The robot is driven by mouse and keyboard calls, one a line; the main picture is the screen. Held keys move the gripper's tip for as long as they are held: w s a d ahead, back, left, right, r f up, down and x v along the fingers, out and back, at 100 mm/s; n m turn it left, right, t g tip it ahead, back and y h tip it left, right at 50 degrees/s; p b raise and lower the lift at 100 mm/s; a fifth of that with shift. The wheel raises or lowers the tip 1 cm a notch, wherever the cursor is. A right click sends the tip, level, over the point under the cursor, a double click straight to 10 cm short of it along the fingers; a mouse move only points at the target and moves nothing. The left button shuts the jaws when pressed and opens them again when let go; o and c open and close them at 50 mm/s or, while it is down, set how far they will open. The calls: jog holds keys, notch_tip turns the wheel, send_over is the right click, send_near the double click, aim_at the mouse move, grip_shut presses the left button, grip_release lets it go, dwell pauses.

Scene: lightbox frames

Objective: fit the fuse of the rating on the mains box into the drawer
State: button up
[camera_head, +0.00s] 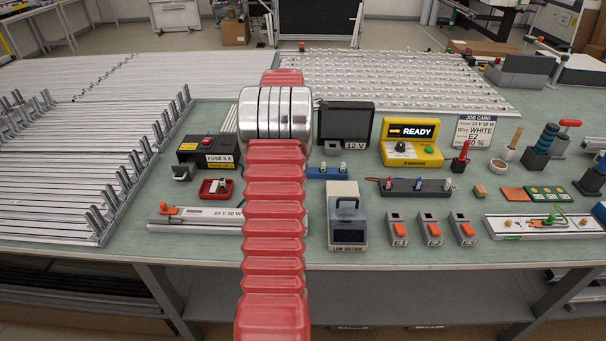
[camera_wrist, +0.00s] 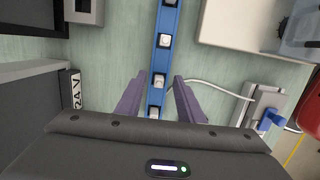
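The mains box (camera_head: 209,148) is black with a red switch, at left in the head view; its label reads FUSE 5 A. A small grey drawer-like part (camera_head: 182,172) sits at its front left. A blue rail (camera_head: 327,172) holding several small pale pieces, perhaps fuses, lies right of my arm. In the wrist view, a blue rail (camera_wrist: 163,45) with white-topped pieces runs down the middle. My gripper (camera_wrist: 157,88) is open, its purple fingers on either side of that rail, with white pieces between them. Ratings on the pieces are unreadable. My arm hides the gripper in the head view.
A red tray (camera_head: 216,188) with small items lies before the mains box. A dark 12 V unit (camera_head: 345,120) stands behind the rail; a LOW VOLTAGE box (camera_head: 347,215) stands in front. In the wrist view, a dark box and cable flank the fingers.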

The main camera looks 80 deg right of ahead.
dwell(0.5)
grip_shut()
